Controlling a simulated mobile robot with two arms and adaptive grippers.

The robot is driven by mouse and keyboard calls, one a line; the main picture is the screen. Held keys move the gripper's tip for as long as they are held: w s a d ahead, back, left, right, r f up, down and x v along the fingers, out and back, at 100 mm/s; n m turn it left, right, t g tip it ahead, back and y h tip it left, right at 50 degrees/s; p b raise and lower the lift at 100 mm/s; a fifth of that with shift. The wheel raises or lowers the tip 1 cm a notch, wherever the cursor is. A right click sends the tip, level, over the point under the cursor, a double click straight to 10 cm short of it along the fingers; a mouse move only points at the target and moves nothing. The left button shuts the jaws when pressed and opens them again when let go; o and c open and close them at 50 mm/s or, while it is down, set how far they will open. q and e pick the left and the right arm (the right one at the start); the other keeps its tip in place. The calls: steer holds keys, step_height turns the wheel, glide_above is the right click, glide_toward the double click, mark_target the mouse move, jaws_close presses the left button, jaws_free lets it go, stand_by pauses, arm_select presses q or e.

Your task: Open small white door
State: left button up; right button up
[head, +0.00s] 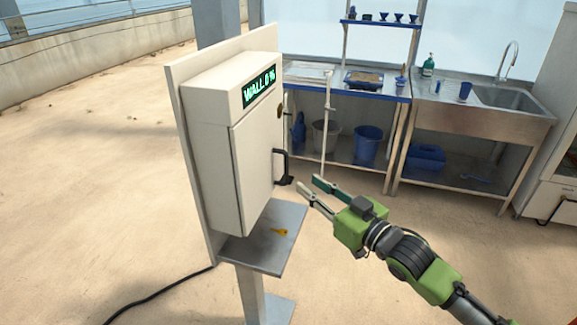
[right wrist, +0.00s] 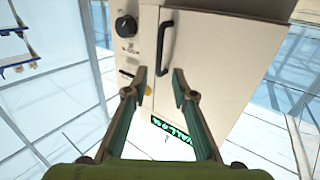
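The small white door (head: 256,160) is the front of a white box on a post and looks shut. Its black handle (head: 281,168) is on its right side. In the right wrist view the door (right wrist: 215,65) appears upside down, with the black handle (right wrist: 165,48) just beyond the fingers. My right gripper (head: 308,183) is open and empty, to the right of the handle and apart from it. The wrist view shows its two fingertips (right wrist: 159,74) spread, with the handle ahead between them. My left gripper is not in view.
A green-lit display (head: 259,87) is above the door. A yellow object (head: 280,232) lies on the grey shelf (head: 262,255) below the box. The wrist view shows a black knob (right wrist: 126,26) beside the door. A steel bench and sink (head: 480,110) stand behind. Floor at left is clear.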

mark_target(287, 168)
steer(key=p+x, duration=0.1)
steer(key=x, duration=0.8)
steer(key=shift+p, duration=0.3)
jaws_close()
